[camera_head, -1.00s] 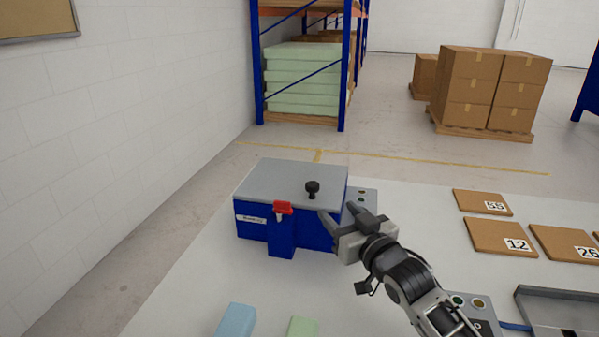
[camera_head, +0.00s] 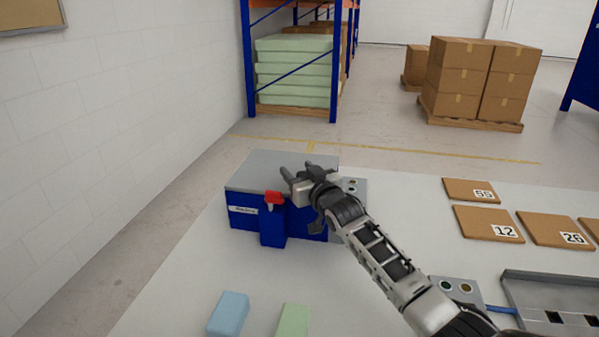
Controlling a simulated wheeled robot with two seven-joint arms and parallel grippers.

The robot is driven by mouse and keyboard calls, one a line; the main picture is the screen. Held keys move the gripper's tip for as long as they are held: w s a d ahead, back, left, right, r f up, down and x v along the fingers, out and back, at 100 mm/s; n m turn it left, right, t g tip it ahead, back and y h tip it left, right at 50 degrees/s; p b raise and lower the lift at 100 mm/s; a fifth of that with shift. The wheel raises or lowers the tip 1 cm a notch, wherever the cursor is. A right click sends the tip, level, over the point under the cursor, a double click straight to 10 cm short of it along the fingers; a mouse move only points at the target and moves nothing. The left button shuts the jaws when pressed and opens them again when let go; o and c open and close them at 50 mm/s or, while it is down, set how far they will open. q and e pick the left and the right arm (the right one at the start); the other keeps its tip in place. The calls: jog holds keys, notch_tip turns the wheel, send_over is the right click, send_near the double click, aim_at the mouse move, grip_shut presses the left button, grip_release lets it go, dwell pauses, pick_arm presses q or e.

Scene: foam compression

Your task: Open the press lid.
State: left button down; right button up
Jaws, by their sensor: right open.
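The press is a blue box (camera_head: 242,212) with a flat grey lid (camera_head: 258,168), on the table left of centre in the head view. The lid lies shut on the box. My left gripper is not in view.
Blue (camera_head: 228,314) and green (camera_head: 293,320) foam blocks lie at the table's front. Numbered brown boards (camera_head: 484,222) lie at right. A grey metal tray (camera_head: 555,300) and a button box (camera_head: 455,290) are at front right. The table (camera_head: 400,215) is clear between.

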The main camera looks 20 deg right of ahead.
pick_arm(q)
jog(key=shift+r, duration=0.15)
pick_arm(e)
jog(key=shift+c, duration=0.3)
